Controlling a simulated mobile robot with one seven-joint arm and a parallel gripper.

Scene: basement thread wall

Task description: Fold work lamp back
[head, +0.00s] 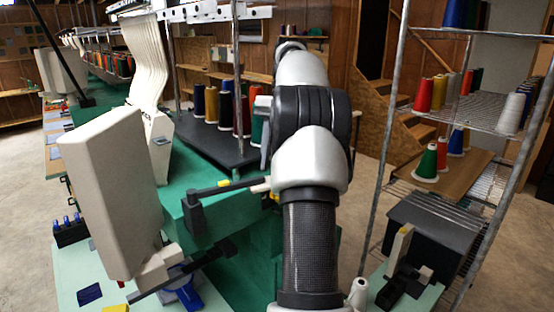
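I cannot pick out the work lamp for certain. A slim black bar arm (222,189) with a yellow mark stands out over the green machine body, and its right end passes behind my arm. A second black bar (185,270) runs low beside the large cream panel (108,190) at the left. Either may belong to the lamp. My arm rises from the bottom centre and bends away from the camera. My gripper is not visible, hidden behind the arm's own links, so I cannot tell whether it touches anything.
Several thread cones (212,105) stand on a dark platform (215,143) behind the green body. A wire shelf (480,116) with more cones stands close at the right. A black box (432,228) sits below it. Bare floor (375,130) shows between machine and shelf.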

